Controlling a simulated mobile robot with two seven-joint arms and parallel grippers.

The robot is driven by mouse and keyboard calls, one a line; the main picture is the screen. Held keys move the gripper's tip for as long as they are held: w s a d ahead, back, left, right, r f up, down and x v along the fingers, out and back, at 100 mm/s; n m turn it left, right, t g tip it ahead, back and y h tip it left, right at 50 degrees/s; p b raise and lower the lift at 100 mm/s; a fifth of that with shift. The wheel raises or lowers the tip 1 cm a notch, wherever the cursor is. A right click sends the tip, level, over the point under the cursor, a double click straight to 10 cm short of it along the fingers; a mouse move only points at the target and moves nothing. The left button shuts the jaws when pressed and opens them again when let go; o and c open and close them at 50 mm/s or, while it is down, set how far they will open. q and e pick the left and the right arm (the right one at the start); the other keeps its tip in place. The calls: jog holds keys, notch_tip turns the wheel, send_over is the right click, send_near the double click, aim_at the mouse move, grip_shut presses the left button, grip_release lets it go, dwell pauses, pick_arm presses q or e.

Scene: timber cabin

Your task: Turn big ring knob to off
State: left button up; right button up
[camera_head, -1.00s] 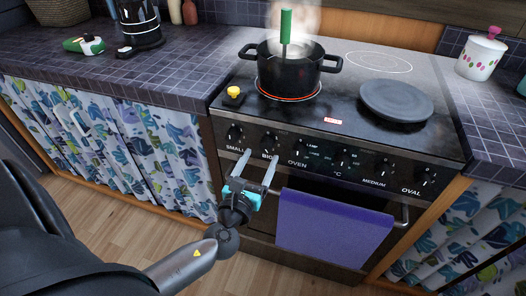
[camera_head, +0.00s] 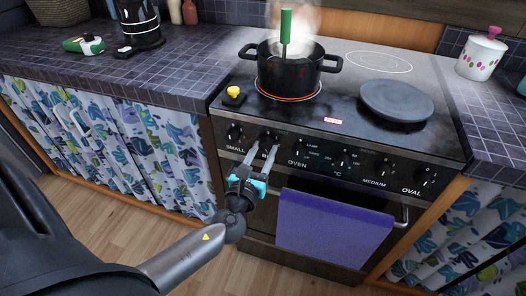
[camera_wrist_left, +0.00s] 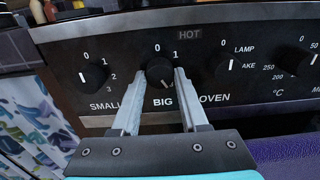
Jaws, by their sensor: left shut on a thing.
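The stove's front panel carries a row of black knobs. The knob labelled BIG (camera_head: 268,137) is second from the left, and it also shows in the left wrist view (camera_wrist_left: 160,71). Its white pointer line slants down and slightly right, away from the 0 mark at its upper left. My left gripper (camera_head: 262,144) reaches up to it from below, one finger on each side. In the wrist view my left gripper (camera_wrist_left: 157,82) is shut on this knob. The fingers partly cover the BIG label. My right gripper is in neither view.
The SMALL knob (camera_wrist_left: 93,75) is left of BIG, the OVEN knob (camera_wrist_left: 227,68) right. A steaming black pot (camera_head: 290,76) stands on a red glowing ring. A purple towel (camera_head: 332,228) hangs on the oven handle.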

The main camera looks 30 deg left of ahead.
pick_arm(q)
grip_shut()
